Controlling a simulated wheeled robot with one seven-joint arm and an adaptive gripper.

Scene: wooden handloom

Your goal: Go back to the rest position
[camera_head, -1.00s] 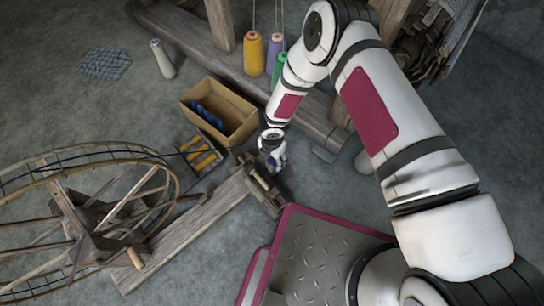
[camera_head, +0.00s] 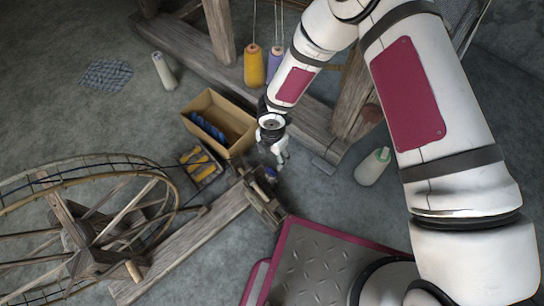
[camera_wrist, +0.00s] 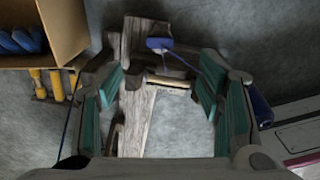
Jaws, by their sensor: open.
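My gripper (camera_head: 277,154) is open in the head view, above and beside the wooden head of the spinning-wheel frame (camera_head: 263,197). In the wrist view my gripper (camera_wrist: 162,100) shows two spread fingers with teal pads and nothing held between them. The wooden head (camera_wrist: 142,38) with a small blue piece (camera_wrist: 160,43) shows beyond and between the fingers. The blue piece also shows just below the gripper in the head view (camera_head: 271,174). A dark blue thread runs by the left finger. The gap between gripper and wood is hard to judge.
A cardboard box (camera_head: 240,104) with blue bobbins stands left of my gripper, near a small tray of yellow-handled tools (camera_head: 199,164). The spoked wheel (camera_head: 85,225) is at left.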

